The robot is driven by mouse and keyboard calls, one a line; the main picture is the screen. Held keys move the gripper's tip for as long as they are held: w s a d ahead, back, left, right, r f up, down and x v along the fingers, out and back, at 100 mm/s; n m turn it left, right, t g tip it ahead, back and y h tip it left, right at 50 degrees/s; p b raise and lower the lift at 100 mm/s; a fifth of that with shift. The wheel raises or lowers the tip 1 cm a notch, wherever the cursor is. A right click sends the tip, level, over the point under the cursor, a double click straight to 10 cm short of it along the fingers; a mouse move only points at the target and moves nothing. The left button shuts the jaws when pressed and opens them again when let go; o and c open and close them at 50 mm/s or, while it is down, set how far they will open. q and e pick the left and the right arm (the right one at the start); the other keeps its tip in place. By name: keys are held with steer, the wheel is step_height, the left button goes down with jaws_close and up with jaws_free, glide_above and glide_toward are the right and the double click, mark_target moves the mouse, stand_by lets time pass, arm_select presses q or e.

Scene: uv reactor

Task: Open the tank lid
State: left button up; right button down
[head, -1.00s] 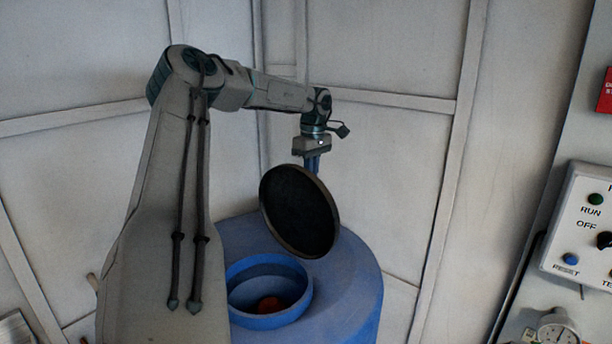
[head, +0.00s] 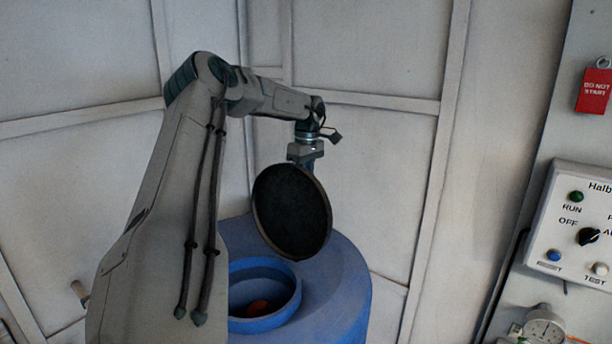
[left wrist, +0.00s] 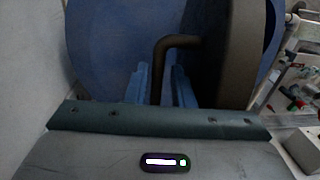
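The blue tank (head: 345,285) stands in the corner, its round mouth (head: 292,308) uncovered. Something orange-red (head: 257,307) shows inside. The round lid (head: 291,212) is tilted steeply above and behind the mouth, its dark face toward the head camera. My left gripper (head: 310,166) is behind the lid, its fingertips hidden by it in the head view. In the left wrist view, the blue fingers (left wrist: 160,88) are on both sides of the lid's dark bent handle (left wrist: 178,42), apparently gripping it. The lid (left wrist: 227,50) is edge-on there. My right gripper is not in view.
A control panel (head: 585,222) with a knob and buttons is mounted at the right. A red "do not start" tag (head: 594,91) hangs above it and a gauge (head: 543,327) sits below. Pale panelled walls (head: 370,50) stand close behind the tank.

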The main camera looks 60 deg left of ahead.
arm_select(q)
steer(key=shift+o, duration=0.6)
steer(key=shift+w+a, duration=0.2)
steer(key=shift+a, duration=0.2)
steer(key=shift+d+r, duration=0.1)
steer(key=shift+r, duration=0.45)
step_height(320, 180, up, 10)
steer(key=b, duration=0.3)
steer(key=shift+w+a+f, duration=0.2)
steer(key=shift+w+a, duration=0.05)
steer(key=shift+w, duration=0.15)
